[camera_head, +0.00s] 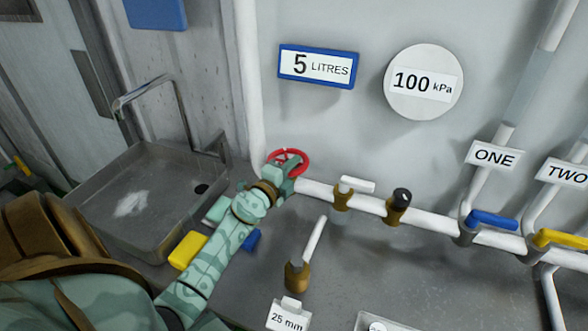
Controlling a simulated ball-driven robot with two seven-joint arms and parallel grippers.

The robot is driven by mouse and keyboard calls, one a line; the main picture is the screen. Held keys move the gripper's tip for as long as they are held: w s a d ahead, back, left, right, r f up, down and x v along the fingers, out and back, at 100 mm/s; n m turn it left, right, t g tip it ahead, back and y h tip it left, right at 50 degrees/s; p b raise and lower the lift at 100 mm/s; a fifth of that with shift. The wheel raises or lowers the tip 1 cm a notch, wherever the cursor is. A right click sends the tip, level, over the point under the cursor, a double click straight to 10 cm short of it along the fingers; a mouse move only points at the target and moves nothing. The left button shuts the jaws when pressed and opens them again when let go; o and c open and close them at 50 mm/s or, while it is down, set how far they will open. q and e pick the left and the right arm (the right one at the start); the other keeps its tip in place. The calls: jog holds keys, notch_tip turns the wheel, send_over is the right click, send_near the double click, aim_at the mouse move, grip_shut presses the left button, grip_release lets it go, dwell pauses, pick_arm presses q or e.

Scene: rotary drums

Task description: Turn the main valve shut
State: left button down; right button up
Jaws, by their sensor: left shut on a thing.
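The main valve's red round handwheel (299,156) sits at the left end of the white horizontal pipe (320,191), close to the wall. My left gripper (284,168) is at the wheel, shut on its rim at the lower left side. The fingertips partly cover the wheel, so its hub is partly hidden. My left arm reaches up from the bottom left. My right gripper is not in view.
A brass valve with a white lever (356,184) and a black-topped brass fitting (399,203) follow along the pipe. Blue (493,219) and yellow (560,238) levers stand at right. A sink (110,205) is left; a yellow block (188,250) lies beside my arm.

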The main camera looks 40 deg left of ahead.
pick_arm(q)
jog(key=m+h+b, duration=0.1)
jog(key=h+b, duration=0.1)
jog(key=m+h+b, duration=0.2)
jog(key=h+b, duration=0.1)
jog(key=s+m+g+h+b, duration=0.1)
jog(key=m+h+b, duration=0.1)
jog(key=shift+a+f+h, duration=0.3)
jog(key=shift+f, duration=0.1)
jog(key=shift+a+r+m+g+h+b, duration=0.15)
jog(key=shift+m+g+h+b, duration=0.25)
jog(key=shift+m+h+b, duration=0.5)
jog(key=shift+s+r+h+b, duration=0.1)
jog(key=shift+r+h+b, duration=0.05)
jog(key=shift+h+b, duration=0.35)
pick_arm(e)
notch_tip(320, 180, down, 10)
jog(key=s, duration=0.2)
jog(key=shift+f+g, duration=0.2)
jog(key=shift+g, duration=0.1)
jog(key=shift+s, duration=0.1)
pick_arm(q)
jog(key=c, duration=1.4)
grip_release()
jog(key=shift+o, duration=0.2)
